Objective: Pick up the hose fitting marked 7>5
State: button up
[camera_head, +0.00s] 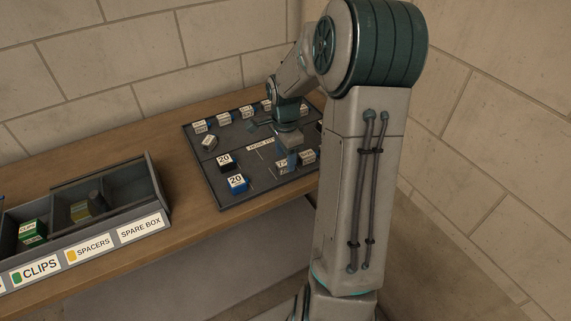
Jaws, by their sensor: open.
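My gripper (275,138) hangs low over the dark tray (203,175), with its jaws open and nothing seen between them. The tray lies on the wooden bench and holds several small labelled blocks. A small block (283,165) under and just in front of my gripper bears a label that may begin with 7, but it is too small to read surely. A pale labelled block (307,156) sits just right of it. I cannot tell which piece is the fitting marked 7>5. My arm and wrist hide part of the tray's right and back.
Two blocks marked 20, one black (227,164) and one blue (238,184), stand at the tray's front left. A pale piece (208,143) lies left. A divided bin (107,222) labelled CLIPS, SPACERS and SPARE BOX stands left on the bench (186,222). Block walls close the back and right.

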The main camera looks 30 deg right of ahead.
jog(key=shift+f, duration=0.85)
jog(key=c, duration=1.1)
jog(key=shift+r, duration=0.15)
